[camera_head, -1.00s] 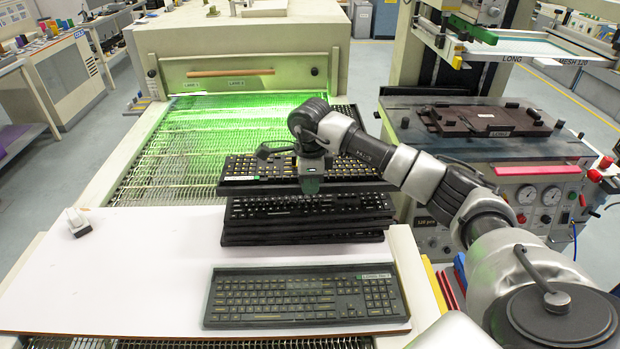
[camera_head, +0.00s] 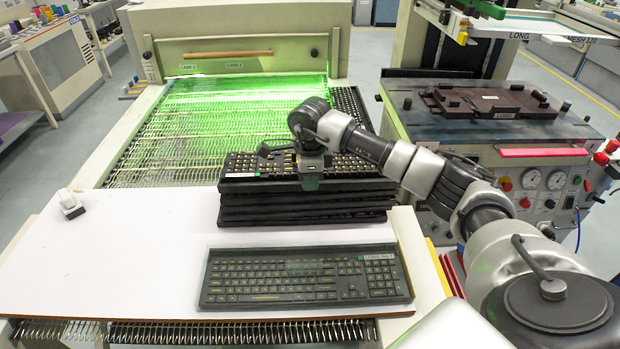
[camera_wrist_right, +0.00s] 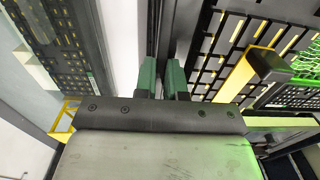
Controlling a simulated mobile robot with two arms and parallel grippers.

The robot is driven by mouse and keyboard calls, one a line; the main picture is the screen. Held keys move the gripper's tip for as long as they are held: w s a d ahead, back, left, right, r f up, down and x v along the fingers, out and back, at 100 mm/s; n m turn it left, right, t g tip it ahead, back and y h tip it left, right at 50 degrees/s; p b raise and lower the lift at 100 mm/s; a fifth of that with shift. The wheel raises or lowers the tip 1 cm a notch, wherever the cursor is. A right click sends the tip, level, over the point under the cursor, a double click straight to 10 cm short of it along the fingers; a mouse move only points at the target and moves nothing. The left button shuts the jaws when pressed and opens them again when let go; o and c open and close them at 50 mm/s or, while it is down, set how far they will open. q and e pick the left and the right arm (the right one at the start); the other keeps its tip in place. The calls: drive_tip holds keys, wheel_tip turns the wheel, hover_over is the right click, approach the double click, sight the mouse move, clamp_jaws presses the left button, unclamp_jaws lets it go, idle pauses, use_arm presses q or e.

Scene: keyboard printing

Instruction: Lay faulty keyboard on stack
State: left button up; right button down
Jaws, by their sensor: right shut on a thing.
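The held keyboard (camera_head: 245,166), black with yellow-marked keys, lies level over the stack of dark keyboards (camera_head: 300,210) and looks flush with its top. I cannot tell whether it bears fully on the stack. My right gripper (camera_head: 311,182) is shut on its front edge, near the middle. In the right wrist view the green fingertips (camera_wrist_right: 162,78) pinch the edge of the held keyboard (camera_wrist_right: 235,40), whose keys fill the right side. My left gripper is not in view.
Another keyboard (camera_head: 305,277) with a green label lies in front on the white table (camera_head: 130,250). A small white-topped object (camera_head: 70,204) stands at the table's left. A green-lit mesh conveyor (camera_head: 190,150) runs behind. A press with a dark bed (camera_head: 410,105) stands at right.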

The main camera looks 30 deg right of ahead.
drive_tip(key=shift+f, duration=0.3)
idle(0.7)
drive_tip(key=c, duration=1.1)
unclamp_jaws()
drive_tip(key=shift+r+p, duration=2.05)
drive_tip(key=shift+r, duration=1.5)
drive_tip(key=shift+s+a+f, duration=0.1)
drive_tip(key=shift+f, duration=0.05)
